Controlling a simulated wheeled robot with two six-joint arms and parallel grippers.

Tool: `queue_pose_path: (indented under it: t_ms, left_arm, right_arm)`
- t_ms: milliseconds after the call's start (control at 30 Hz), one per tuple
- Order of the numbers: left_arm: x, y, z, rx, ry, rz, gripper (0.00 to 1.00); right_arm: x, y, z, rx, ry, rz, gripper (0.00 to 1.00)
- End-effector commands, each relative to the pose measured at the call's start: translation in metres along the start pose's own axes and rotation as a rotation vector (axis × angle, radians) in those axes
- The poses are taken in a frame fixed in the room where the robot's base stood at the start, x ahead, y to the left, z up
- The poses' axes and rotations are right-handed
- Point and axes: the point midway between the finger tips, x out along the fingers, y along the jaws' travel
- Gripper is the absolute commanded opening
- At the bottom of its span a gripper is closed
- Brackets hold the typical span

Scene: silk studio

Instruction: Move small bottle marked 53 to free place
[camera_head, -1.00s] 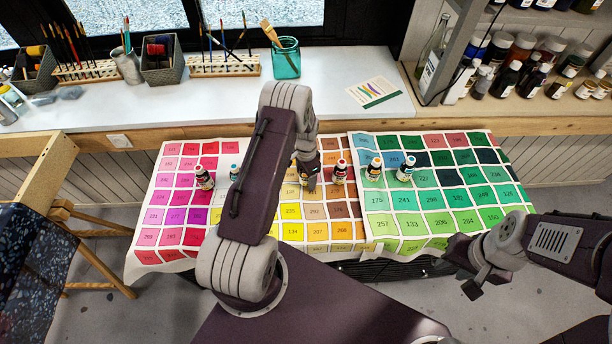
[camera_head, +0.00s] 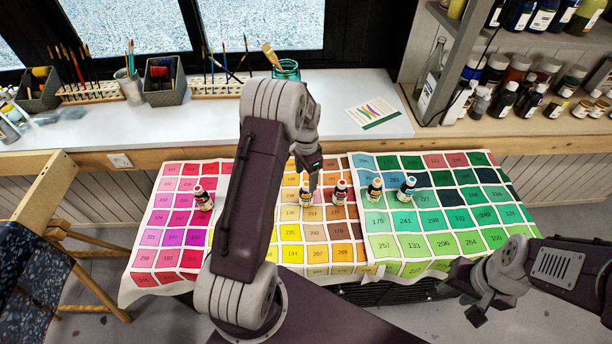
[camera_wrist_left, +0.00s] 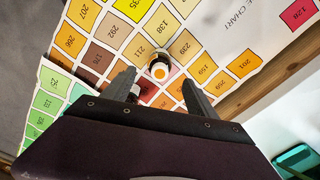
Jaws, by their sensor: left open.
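Several small dark bottles stand upright on the colour charts, and I cannot read a 53 on any of them. An orange-capped bottle (camera_head: 305,197) stands on the yellow and orange chart just beside my left gripper (camera_head: 312,186); it also shows in the left wrist view (camera_wrist_left: 159,71). There, the left gripper (camera_wrist_left: 159,92) has its fingers apart, with the bottle just beyond and between the tips. A red-capped bottle (camera_head: 340,195) stands close to its right. My right gripper (camera_head: 472,296) hangs low at the right, away from the bottles; its jaw gap is unclear.
Other bottles are a red-capped one (camera_head: 203,199) at left, an orange-capped one (camera_head: 375,190) and a teal-capped one (camera_head: 406,190) on the green chart (camera_head: 452,241). Lower chart rows look clear of bottles. The white counter (camera_head: 330,105) lies behind; my left arm hides part of the charts.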

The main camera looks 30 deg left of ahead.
Motion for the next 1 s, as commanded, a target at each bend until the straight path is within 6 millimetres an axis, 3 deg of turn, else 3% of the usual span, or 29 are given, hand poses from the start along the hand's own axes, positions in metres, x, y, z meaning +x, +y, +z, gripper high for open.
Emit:
queue_pose_path:
  t_ms: [167, 267, 400, 500, 600, 1000]
  left_arm:
    - [-0.011, 0.011, 0.001, -0.028, 0.006, -0.004, 0.67]
    - [-0.038, 0.05, 0.009, -0.133, 0.027, -0.014, 0.67]
    - [-0.071, 0.123, 0.043, -0.34, 0.067, -0.02, 0.67]
    - [-0.081, 0.162, 0.072, -0.466, 0.092, -0.018, 0.67]
    - [-0.082, 0.184, 0.092, -0.543, 0.105, -0.014, 0.67]
    - [-0.082, 0.191, 0.099, -0.574, 0.106, -0.011, 0.67]
  right_arm:
    - [0.0, 0.0, 0.0, 0.0, 0.0, 0.0, 0.36]
    - [0.0, 0.0, 0.0, 0.0, 0.0, 0.0, 0.36]
    - [0.0, 0.0, 0.0, 0.0, 0.0, 0.0, 0.36]
    - [0.0, 0.0, 0.0, 0.0, 0.0, 0.0, 0.36]
    - [0.0, 0.0, 0.0, 0.0, 0.0, 0.0, 0.36]
    - [0.0, 0.0, 0.0, 0.0, 0.0, 0.0, 0.36]
